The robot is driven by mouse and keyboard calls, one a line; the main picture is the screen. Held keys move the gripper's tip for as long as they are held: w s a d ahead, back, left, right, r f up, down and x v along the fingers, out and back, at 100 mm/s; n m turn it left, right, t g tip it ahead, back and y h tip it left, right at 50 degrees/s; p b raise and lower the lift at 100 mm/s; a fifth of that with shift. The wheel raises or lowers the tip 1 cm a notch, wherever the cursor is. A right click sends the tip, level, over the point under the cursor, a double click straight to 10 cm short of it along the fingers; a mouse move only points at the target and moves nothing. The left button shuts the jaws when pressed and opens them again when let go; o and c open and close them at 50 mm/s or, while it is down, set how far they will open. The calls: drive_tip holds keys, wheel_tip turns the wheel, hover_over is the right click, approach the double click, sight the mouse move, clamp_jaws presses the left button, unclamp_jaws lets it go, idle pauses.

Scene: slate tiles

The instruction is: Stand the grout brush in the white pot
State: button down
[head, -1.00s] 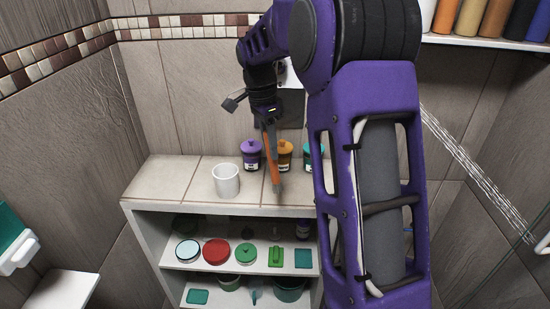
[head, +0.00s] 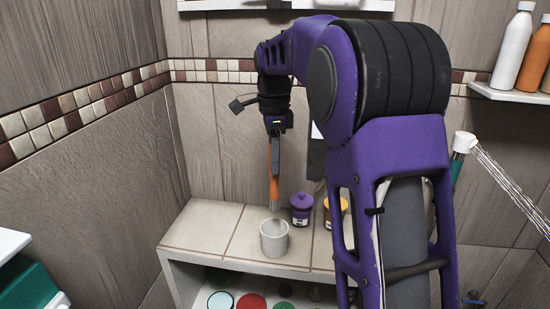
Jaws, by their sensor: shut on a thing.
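The white pot (head: 274,242) stands upright on the tiled top of the shelf unit, near its front edge. My gripper (head: 274,138) points down above the pot and is shut on the grout brush (head: 274,172). The brush hangs upright with its orange handle up and its pale lower end down. In the picture that lower end is at or just behind the pot's far rim. I cannot tell whether it is inside the pot's mouth or just above it.
A purple-lidded jar (head: 301,209) and an orange-lidded jar (head: 336,211) stand to the right of the pot. Coloured lids lie on the shelf below. The tiled top (head: 205,226) is clear to the left. Bottles stand on a wall shelf (head: 512,94) at the right.

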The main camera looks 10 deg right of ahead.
sight(274, 199)
wheel_tip(274, 199, down, 2)
drive_tip(key=shift+f, duration=0.25)
drive_tip(key=shift+f+b, duration=2.7)
drive_tip(key=shift+f, duration=1.85)
drive_tip(key=c, duration=0.6)
unclamp_jaws()
wheel_tip(274, 199, up, 17)
drive_tip(key=p, duration=0.3)
drive_tip(key=shift+r, duration=0.2)
